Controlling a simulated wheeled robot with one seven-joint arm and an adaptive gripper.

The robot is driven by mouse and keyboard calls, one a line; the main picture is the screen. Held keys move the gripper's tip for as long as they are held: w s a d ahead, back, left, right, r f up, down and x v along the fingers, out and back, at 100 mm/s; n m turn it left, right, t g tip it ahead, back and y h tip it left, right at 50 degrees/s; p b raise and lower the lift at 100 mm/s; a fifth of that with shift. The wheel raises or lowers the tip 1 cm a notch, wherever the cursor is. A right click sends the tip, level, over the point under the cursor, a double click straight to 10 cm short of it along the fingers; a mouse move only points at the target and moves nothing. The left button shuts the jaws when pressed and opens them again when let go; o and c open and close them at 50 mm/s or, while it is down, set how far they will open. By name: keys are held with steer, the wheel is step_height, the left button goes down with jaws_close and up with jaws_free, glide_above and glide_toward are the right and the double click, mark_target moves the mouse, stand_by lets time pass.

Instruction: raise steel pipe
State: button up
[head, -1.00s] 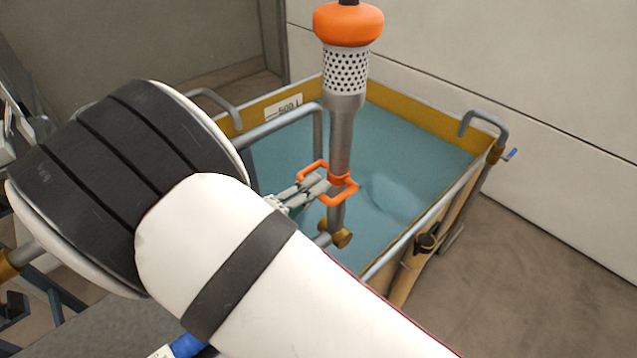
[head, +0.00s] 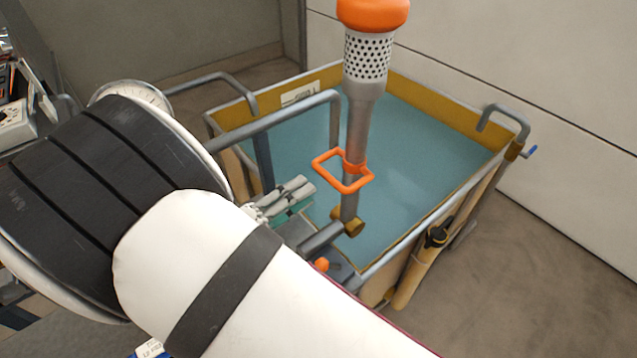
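The grey steel pipe (head: 358,134) stands upright at the near side of a basin of water. Its top has a perforated strainer (head: 367,57) and an orange float (head: 373,12), which is cut off by the top edge. An orange loop handle (head: 343,171) is around the pipe's lower part. The foot meets a brass joint (head: 348,224) on a horizontal pipe. My gripper (head: 305,188) is left of the handle and slightly lower, apparently apart from it and empty. Its two fingers look close together, but the gap between them is unclear.
The yellow-walled basin (head: 435,103) holds blue-green water. Grey tube rails (head: 275,120) stand left of the pipe, close to my gripper. A smaller orange knob (head: 321,264) sits below the joint. The floor at right (head: 530,270) is clear.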

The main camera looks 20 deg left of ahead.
steer(key=v, duration=0.5)
stand_by(0.8)
